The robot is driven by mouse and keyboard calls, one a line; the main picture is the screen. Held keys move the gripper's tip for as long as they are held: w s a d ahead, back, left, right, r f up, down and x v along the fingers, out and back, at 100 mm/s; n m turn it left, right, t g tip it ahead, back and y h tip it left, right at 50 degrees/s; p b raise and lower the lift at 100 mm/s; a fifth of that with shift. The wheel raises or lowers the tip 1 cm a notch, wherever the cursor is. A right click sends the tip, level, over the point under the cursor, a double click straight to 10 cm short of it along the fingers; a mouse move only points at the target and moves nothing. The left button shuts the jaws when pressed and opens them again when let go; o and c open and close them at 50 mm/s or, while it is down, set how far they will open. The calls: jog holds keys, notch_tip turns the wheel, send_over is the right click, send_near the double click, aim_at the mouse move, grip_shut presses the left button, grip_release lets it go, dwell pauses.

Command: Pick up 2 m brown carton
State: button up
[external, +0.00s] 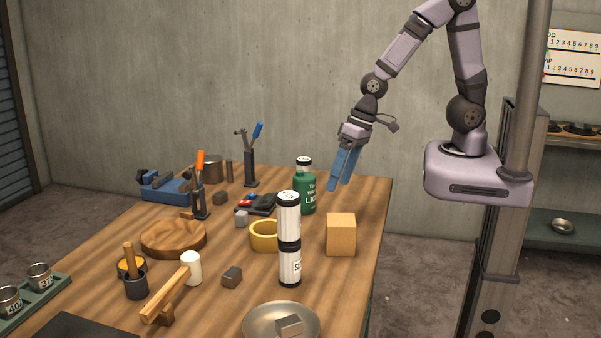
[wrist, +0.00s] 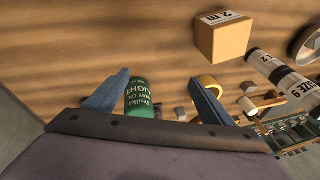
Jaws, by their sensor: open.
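The brown carton (external: 341,235) is a small tan box on the right part of the wooden table. In the wrist view the carton (wrist: 223,40) sits at the upper right, with a "2 m" label on its side. My gripper (external: 338,185) is above the table's back right part, behind the carton and apart from it. Its blue fingers are spread and empty. In the wrist view my gripper (wrist: 160,95) has a green bottle (wrist: 139,97) showing between its fingers, beyond them. No part of the carton is hidden by my gripper.
The green bottle (external: 305,193) stands close to the left of my gripper. A tall white and black cylinder (external: 289,220) and a yellow ring (external: 264,236) are left of the carton. A metal bowl (external: 254,325) holding a grey block lies in front. The table's right edge is near the carton.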

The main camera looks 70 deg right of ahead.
aim_at(346, 220)
jog(key=w+a+r+m+t+y+p, duration=0.15)
jog(key=w+a+m+t+p, duration=0.35)
jog(key=a, duration=0.8)
jog(key=a+f+m+t+h, duration=0.1)
jog(key=a+m+t+h, duration=0.1)
jog(key=a+t+h, duration=0.15)
jog(key=s+d+f+n+t, duration=0.1)
jog(key=s+n+t, duration=0.1)
jog(key=s, duration=0.1)
jog(key=s+d+f+n+t, duration=0.1)
jog(key=s+n, duration=0.1)
jog(key=s, duration=0.1)
jog(key=s+d+f+n+t+y+b, duration=0.1)
jog(key=s+d+t, duration=0.1)
jog(key=s, duration=0.1)
jog(key=shift+f+n+t, duration=0.15)
jog(key=shift+n+t, duration=0.2)
jog(key=shift+n, duration=0.05)
jog(key=n, duration=0.1)
jog(key=s+f+n+y, duration=0.1)
jog(key=n, duration=0.1)
jog(key=s+f+n+y, duration=0.1)
jog(key=shift+a+f+n+b, duration=0.1)
jog(key=shift+a+n+b, duration=0.2)
jog(key=shift+n, duration=0.1)
jog(key=shift+s+a+f+n+y, duration=0.2)
jog(key=shift+f+n+y, duration=0.1)
jog(key=shift+n+y, duration=0.3)
jog(key=shift+x, duration=1.1)
